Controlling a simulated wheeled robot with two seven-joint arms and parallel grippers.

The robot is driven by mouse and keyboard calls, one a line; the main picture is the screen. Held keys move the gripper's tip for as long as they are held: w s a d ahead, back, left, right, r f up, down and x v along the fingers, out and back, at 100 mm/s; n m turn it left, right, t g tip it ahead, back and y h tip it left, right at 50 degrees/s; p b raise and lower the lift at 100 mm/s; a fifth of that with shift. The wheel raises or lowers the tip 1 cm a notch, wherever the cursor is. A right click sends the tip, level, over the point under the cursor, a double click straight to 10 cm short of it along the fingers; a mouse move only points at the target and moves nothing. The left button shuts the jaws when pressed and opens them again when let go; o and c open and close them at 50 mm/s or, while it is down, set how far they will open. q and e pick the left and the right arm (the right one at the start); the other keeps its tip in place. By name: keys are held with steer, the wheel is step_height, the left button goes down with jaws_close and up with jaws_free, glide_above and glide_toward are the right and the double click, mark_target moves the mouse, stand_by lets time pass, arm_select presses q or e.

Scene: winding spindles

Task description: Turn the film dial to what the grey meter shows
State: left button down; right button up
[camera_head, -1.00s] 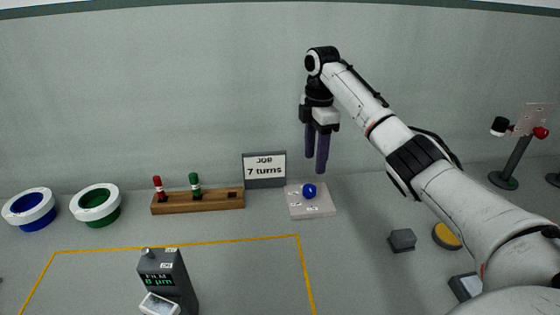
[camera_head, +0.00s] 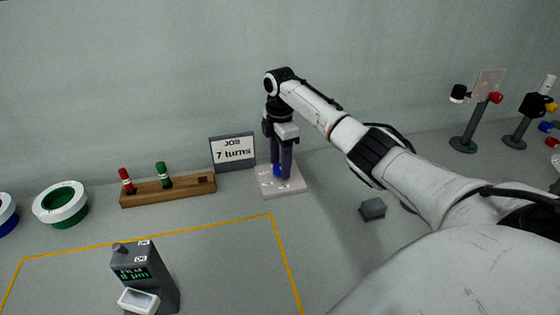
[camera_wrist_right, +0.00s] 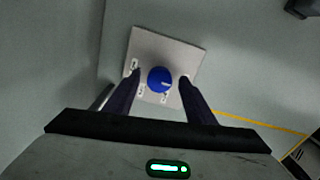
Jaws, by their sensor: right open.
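The film dial is a blue knob (camera_head: 279,171) on a pale square plate (camera_head: 282,191). In the right wrist view the blue knob (camera_wrist_right: 160,80) shows a light mark on its right side, and small labels sit on the plate around it. My right gripper (camera_head: 283,174) points down over the plate. Its purple fingers are open, one on each side of the knob, apart from it as far as I can tell. The grey meter (camera_head: 143,277) stands at the front left; its green display reads "FILM 8 µm". My left gripper is not in view.
A sign reading "JOB 7 turns" (camera_head: 232,152) stands behind the plate. A wooden rack (camera_head: 190,187) holds a red and a green spindle. A green-and-white ring (camera_head: 61,204) lies left. A dark grey block (camera_head: 372,209) lies right. Stands (camera_head: 465,140) are at the far right.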

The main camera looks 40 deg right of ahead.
steer(key=c, duration=1.1)
